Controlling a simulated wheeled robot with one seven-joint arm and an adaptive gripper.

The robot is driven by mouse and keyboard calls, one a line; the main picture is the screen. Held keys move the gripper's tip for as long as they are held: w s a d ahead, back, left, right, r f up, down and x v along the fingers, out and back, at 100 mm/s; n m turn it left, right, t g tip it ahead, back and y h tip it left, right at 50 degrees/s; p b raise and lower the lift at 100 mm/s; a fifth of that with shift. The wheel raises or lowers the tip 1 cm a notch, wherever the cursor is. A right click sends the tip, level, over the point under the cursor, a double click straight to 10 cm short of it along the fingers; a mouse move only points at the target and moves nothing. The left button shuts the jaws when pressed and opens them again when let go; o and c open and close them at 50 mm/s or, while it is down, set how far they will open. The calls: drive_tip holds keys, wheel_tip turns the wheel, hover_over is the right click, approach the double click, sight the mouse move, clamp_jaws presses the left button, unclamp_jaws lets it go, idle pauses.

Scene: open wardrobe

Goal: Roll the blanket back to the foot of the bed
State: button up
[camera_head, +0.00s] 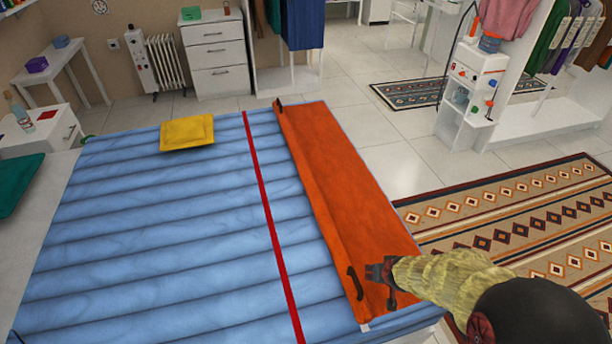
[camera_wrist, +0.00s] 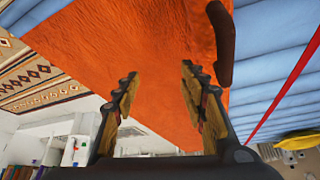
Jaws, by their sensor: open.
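The orange blanket (camera_head: 345,200) lies as a long strip across the right end of the blue bed (camera_head: 170,230). Its left edge looks raised like a thick fold, with a dark handle (camera_head: 355,283) near the front and another dark handle (camera_head: 279,105) at the far end. My gripper (camera_head: 388,283) is over the blanket's near end, just right of the near handle. Contact with the cloth cannot be told.
A red stripe (camera_head: 270,220) crosses the bed left of the blanket. A yellow cushion (camera_head: 187,132) lies at the bed's far side. A patterned rug (camera_head: 520,220) covers the floor at right, near a white shelf unit (camera_head: 465,95). White drawers (camera_head: 217,55) stand at the back.

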drive_tip(key=p+v, duration=0.3)
drive_tip(key=v, duration=0.3)
drive_tip(key=shift+r+p, duration=0.3)
drive_tip(key=shift+r, duration=0.05)
drive_tip(key=shift+s, duration=0.15)
drive_tip(key=s+a+r+g, duration=0.2)
drive_tip(key=s+g, duration=0.1)
drive_tip(key=s, duration=0.5)
drive_tip(key=s+r+t, duration=0.1)
drive_tip(key=s+r, duration=0.2)
drive_tip(key=r, duration=0.8)
drive_tip(key=s+r+t+p, duration=0.1)
drive_tip(key=s+r, duration=0.2)
drive_tip(key=r, duration=0.9)
drive_tip(key=s+d+r+t+p, duration=0.1)
drive_tip(key=s+r, duration=0.2)
drive_tip(key=r, duration=0.8)
drive_tip(key=shift+r, duration=0.2)
drive_tip(key=shift+s+d, duration=0.1)
drive_tip(key=shift+d, duration=0.05)
drive_tip(key=shift+c, duration=1)
